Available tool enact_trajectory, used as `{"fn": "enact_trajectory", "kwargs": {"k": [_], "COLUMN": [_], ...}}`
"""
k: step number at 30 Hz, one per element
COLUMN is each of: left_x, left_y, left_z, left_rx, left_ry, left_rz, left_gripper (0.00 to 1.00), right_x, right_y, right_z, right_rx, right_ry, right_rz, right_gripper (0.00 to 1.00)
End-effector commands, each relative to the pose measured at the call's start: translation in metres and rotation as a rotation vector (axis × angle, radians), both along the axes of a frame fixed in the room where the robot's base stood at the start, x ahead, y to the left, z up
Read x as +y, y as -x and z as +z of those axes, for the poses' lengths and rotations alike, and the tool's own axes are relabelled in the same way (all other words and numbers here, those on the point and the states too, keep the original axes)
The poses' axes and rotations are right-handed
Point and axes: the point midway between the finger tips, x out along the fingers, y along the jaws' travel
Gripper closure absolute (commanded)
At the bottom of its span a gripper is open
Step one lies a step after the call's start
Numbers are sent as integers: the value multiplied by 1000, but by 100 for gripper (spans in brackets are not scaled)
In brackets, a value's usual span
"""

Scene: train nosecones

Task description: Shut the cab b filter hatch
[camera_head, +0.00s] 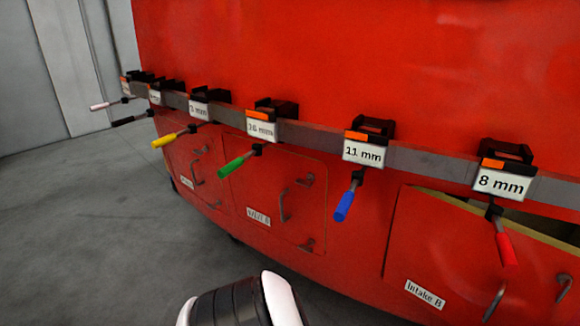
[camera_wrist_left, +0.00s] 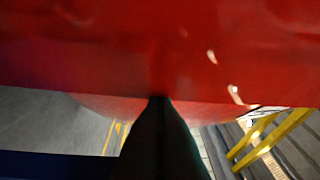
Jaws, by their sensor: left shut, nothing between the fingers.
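The red nosecone has several hatches below a grey rail in the head view. The hatch labelled Intake B (camera_head: 440,245) is at the right, with a dark and tan gap along its top edge, so it looks ajar. A middle hatch (camera_head: 262,180) lies flush, and its label is hard to read. A smaller hatch (camera_head: 190,160) is at the left. No label readable as filter shows. My left gripper (camera_wrist_left: 161,100) is shut and empty in the left wrist view, its dark fingers pointing at a red surface. It cannot be made out in the head view, and my right gripper is not seen.
The grey rail (camera_head: 410,160) crosses the nosecone with size-labelled holders. Coloured handles, including blue (camera_head: 345,206), red (camera_head: 506,248) and green (camera_head: 232,167), stick out below it. Grey floor (camera_head: 80,220) is clear at the left. Yellow rails (camera_wrist_left: 272,132) show in the wrist view.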

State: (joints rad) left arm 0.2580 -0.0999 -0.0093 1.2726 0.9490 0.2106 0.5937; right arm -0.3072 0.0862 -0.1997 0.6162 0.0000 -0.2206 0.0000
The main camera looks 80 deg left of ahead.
Motion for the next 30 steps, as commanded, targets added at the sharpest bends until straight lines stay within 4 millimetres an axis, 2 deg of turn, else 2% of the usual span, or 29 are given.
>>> {"fn": "enact_trajectory", "kwargs": {"k": [1, 3, 11, 17, 30], "left_x": [8, 13, 34, 41, 42], "left_y": [-13, -26, -55, -62, -63], "left_z": [-3, -3, -1, -1, 0], "left_rx": [-3, -2, -1, 0, 1], "left_ry": [-2, 4, 2, 0, 0], "left_rz": [2, 17, 111, 138, 140], "left_gripper": [100, 100, 100, 100, 100], "right_x": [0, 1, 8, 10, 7], "right_y": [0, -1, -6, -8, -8], "right_z": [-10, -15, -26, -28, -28], "right_rx": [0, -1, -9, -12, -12], "right_ry": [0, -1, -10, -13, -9], "right_rz": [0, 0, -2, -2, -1], "right_gripper": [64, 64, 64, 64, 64]}}
